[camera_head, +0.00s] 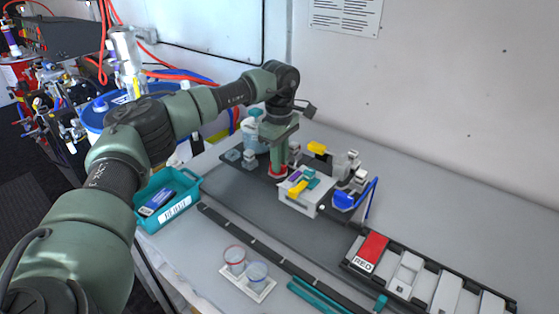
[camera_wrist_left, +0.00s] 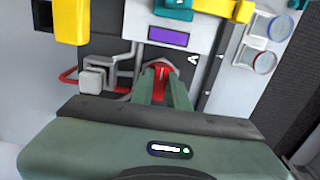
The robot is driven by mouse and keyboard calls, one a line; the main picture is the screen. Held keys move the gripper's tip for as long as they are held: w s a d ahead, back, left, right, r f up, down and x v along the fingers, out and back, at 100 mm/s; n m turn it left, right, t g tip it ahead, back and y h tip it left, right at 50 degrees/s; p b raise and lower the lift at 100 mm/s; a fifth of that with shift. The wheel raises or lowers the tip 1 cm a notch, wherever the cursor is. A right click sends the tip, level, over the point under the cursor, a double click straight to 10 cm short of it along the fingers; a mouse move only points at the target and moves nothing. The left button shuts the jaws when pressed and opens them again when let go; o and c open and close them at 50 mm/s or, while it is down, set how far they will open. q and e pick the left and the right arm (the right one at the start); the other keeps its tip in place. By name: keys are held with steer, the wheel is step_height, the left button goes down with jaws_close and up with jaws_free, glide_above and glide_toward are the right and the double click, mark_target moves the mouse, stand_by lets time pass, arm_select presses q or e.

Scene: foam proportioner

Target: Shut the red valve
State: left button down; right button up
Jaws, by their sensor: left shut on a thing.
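The red valve (camera_head: 277,171) is on the bench fixture toward the back, mostly hidden behind my left gripper in the head view. In the left wrist view the red valve (camera_wrist_left: 160,66) shows as a red round part with a red piece between the fingers. My left gripper (camera_head: 277,165) points down from above. In the left wrist view the left gripper (camera_wrist_left: 162,88) is shut on the red valve. How far the valve is turned cannot be told. My right gripper is not in view.
A white block with a purple display (camera_head: 305,190) and yellow and teal handles stands right beside the gripper. A blue-handled part (camera_head: 352,196) is farther right.

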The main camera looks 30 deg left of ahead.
arm_select(q)
steer(key=n, duration=0.4)
steer(key=shift+w+n, duration=0.15)
steer(key=shift+n, duration=0.25)
steer(key=n, duration=0.4)
steer(key=shift+n, duration=0.3)
steer(key=n, duration=0.4)
steer(key=shift+w+a+p, duration=0.1)
steer(key=shift+a+p, duration=0.05)
steer(key=shift+p, duration=0.15)
steer(key=shift+a+n, duration=0.1)
steer(key=shift+n, duration=2)
steer(key=shift+w, duration=0.1)
steer(key=c, duration=1.4)
jaws_free()
